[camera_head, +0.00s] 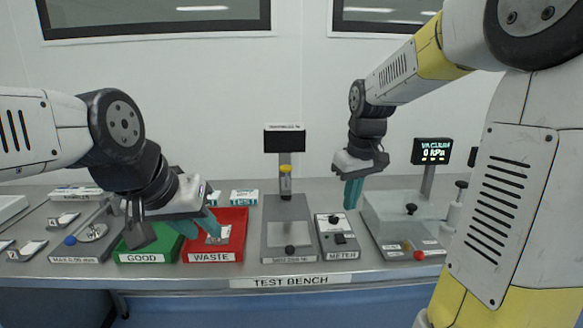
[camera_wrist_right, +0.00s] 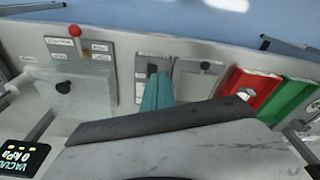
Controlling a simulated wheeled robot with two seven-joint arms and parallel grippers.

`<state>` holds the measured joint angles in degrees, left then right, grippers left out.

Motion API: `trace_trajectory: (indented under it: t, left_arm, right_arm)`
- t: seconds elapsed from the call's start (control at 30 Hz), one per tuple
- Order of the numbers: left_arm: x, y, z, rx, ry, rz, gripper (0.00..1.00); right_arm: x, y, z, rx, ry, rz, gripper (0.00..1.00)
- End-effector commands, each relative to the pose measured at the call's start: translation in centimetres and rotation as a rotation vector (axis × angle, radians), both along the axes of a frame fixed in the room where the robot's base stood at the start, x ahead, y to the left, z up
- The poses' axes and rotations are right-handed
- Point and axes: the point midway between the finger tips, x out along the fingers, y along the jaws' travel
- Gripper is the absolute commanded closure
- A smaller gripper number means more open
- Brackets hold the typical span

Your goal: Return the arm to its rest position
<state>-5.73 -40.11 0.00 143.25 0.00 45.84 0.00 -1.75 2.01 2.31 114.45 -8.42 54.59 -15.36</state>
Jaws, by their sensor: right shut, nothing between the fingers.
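My right gripper (camera_head: 352,194) hangs above the back of the bench, between the meter and the vacuum unit, with its teal fingers pointing down. In the right wrist view its fingers (camera_wrist_right: 155,92) are together, with nothing between them. My left gripper (camera_head: 197,226) is low over the green and red trays. Its teal fingers look spread apart, with no object visibly held. My left wrist hides part of the green tray.
On the bench (camera_head: 290,281) stand a green GOOD tray (camera_head: 150,257), a red WASTE tray (camera_head: 228,255) with a small packet (camera_head: 219,235), a grey stand (camera_head: 290,225), a meter (camera_head: 338,238) and a vacuum unit (camera_head: 400,222). More devices stand at the left.

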Motion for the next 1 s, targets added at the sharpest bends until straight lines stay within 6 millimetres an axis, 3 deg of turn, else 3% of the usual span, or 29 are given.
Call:
trace_trajectory:
  t: [0.03, 0.2, 0.4, 0.5, 0.7, 1.0]
  left_arm:
    - [0.0, 0.0, 0.0, 0.0, 0.0, 0.0, 0.7]
    - [0.0, 0.0, 0.0, 0.0, 0.0, 0.0, 0.7]
    - [0.0, 0.0, 0.0, 0.0, 0.0, 0.0, 0.7]
    - [0.0, 0.0, 0.0, 0.0, 0.0, 0.0, 0.7]
    - [0.0, 0.0, 0.0, 0.0, 0.0, 0.0, 0.7]
    - [0.0, 0.0, 0.0, 0.0, 0.0, 0.0, 0.7]
  right_arm:
    - [-1.9, 0.1, 1.4, 0.018, -0.039, -0.028, 1.0]
    - [-7.6, 0.6, 4.1, 0.089, -0.148, -0.136, 1.0]
    - [-13.6, 1.2, 5.0, 0.188, -0.26, -0.247, 1.0]
    - [-15.6, 1.4, 4.9, 0.227, -0.296, -0.285, 1.0]
    - [-17.2, 1.7, 4.6, 0.265, -0.327, -0.319, 1.0]
    - [-17.2, 1.7, 4.6, 0.266, -0.327, -0.322, 1.0]
